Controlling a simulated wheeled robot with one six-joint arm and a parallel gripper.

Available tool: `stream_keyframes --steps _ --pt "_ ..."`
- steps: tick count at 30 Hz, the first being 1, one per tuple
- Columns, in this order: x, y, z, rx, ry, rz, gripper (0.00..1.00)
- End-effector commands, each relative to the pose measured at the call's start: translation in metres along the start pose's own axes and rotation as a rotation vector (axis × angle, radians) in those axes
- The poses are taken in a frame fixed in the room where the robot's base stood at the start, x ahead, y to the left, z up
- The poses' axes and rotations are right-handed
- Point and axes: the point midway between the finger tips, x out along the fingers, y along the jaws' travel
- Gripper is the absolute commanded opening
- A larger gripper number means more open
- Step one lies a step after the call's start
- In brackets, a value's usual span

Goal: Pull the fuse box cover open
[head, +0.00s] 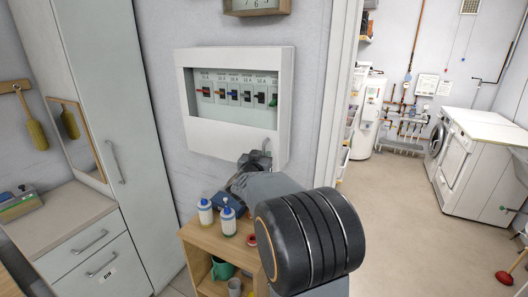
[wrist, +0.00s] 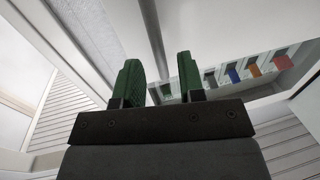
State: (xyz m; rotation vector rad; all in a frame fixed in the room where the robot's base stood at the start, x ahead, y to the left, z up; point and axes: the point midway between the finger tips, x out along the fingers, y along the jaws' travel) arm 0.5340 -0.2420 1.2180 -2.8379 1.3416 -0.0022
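The fuse box (head: 283,110) is a white box on the grey wall in the head view, with a row of breaker switches (head: 235,93) showing in its front opening. I cannot tell how far its cover stands from closed. My gripper (head: 257,158) is at the box's lower right corner, with my arm partly hiding it. Coloured switches (wrist: 254,68) show to the right there. I cannot tell whether the fingers touch the box.
Below the box stands a small wooden shelf (head: 195,240) with white bottles (head: 205,211) on top. A tall cabinet (head: 115,90) is at the left. A doorway at the right opens to a room with a washing machine (head: 455,155) and clear floor (head: 400,210).

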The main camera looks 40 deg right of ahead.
Motion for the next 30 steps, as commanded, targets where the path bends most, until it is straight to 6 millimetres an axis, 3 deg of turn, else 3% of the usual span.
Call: stream_keyframes --steps 9,20,30 --pt "0.029 0.000 0.000 -0.001 0.000 0.000 0.36" --pt "0.032 0.000 0.000 0.000 0.000 -0.001 0.36" --pt "0.032 0.000 0.000 0.000 0.000 -0.001 0.05"
